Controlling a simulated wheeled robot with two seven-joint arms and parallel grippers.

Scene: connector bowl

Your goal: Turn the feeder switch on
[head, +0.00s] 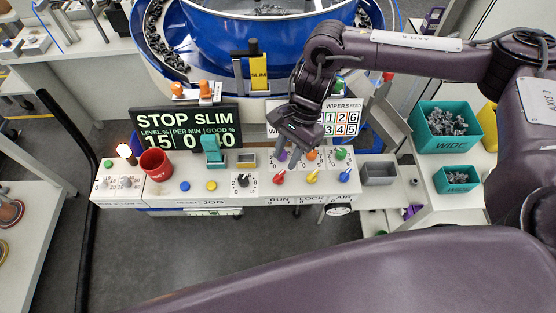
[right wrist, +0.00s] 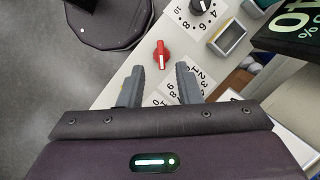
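A red rotary switch (head: 279,178) sits on the front panel above the printed word RUN, left of a yellow and a blue switch. Which switch bears the feeder label I cannot read. In the right wrist view the red switch (right wrist: 161,54) has a white pointer line and shows just beyond and between the fingertips, apart from them. My right gripper (head: 292,160) is over the panel by this switch, pointing down. It also shows in the right wrist view (right wrist: 160,72), open and empty. The display (head: 185,128) reads STOP SLIM. My left gripper is out of view.
A blue bowl feeder (head: 215,40) stands behind. Teal bins (head: 445,148) of connectors are at right.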

